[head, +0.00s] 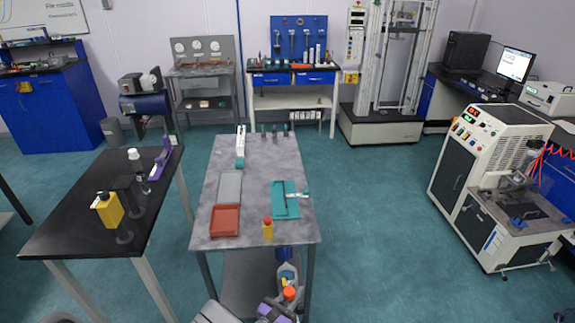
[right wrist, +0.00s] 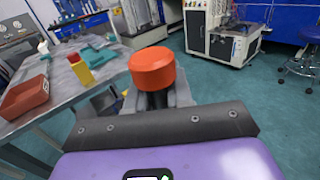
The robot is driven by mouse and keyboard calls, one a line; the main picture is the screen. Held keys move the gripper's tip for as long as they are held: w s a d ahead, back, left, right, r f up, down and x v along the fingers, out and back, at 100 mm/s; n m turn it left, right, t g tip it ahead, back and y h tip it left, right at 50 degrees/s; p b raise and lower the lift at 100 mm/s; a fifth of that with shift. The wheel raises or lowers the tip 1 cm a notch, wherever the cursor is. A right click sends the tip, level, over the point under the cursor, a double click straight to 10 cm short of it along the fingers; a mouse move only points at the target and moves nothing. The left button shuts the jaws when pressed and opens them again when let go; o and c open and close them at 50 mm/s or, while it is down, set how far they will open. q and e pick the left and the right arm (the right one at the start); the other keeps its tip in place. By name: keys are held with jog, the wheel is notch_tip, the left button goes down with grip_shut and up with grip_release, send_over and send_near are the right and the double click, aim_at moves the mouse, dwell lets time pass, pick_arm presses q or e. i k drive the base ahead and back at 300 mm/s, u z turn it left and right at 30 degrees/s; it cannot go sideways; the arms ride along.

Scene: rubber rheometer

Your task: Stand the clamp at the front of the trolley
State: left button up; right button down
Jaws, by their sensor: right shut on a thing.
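The trolley (head: 258,163) is the grey-topped table in the middle of the head view. My right gripper (head: 287,299) is low in front of its near edge, towards the right. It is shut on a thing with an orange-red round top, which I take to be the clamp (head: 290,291). In the right wrist view the clamp (right wrist: 152,68) shows its orange-red knob above a dark body. The knob is up and the grey fingers are around the body. The lower part is hidden. My left gripper is not in view.
On the trolley are a red tray (head: 225,222), a grey tray (head: 230,187), a teal holder (head: 285,203), a white upright tool (head: 240,147) and a yellow bottle with a red cap (head: 267,229) near the front edge. A black table (head: 75,215) stands left.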

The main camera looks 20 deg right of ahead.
aim_at(282, 160)
jog(key=z, duration=1.85)
jog(key=i, duration=4.25)
jog(key=u, duration=4.25)
